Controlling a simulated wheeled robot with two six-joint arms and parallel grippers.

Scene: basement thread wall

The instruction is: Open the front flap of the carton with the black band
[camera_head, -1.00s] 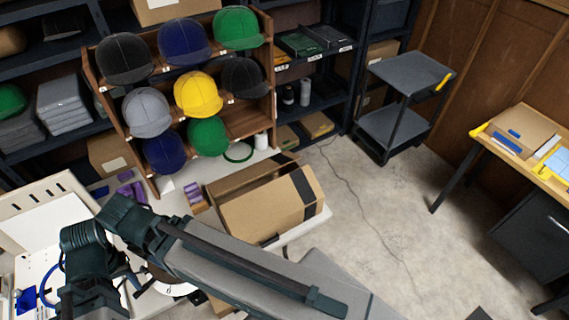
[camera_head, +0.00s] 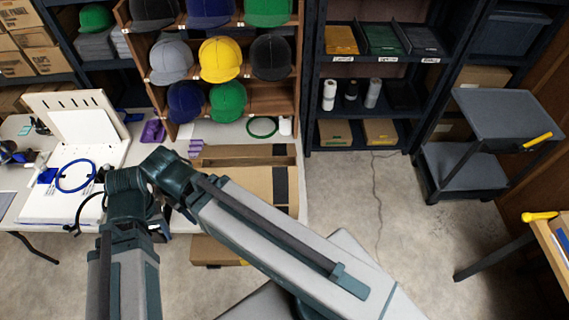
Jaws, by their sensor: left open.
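The brown carton (camera_head: 245,151) stands on the near right part of the white table. The black band (camera_head: 280,186) runs down its right side. A narrow gap shows along its top, behind a broad cardboard panel (camera_head: 258,182) facing me. My left arm (camera_head: 265,232) bends in front of the carton and hides its lower left part. The left gripper is open; its fingertips cannot be made out, and I see no contact with the carton. My right gripper is not in view.
A rack of caps (camera_head: 220,58) stands behind the carton. A green ring (camera_head: 262,127) and a white cylinder (camera_head: 285,126) lie between them. A white board (camera_head: 85,132) and a blue ring (camera_head: 75,176) are left. A grey cart (camera_head: 505,112) stands right, beyond open floor.

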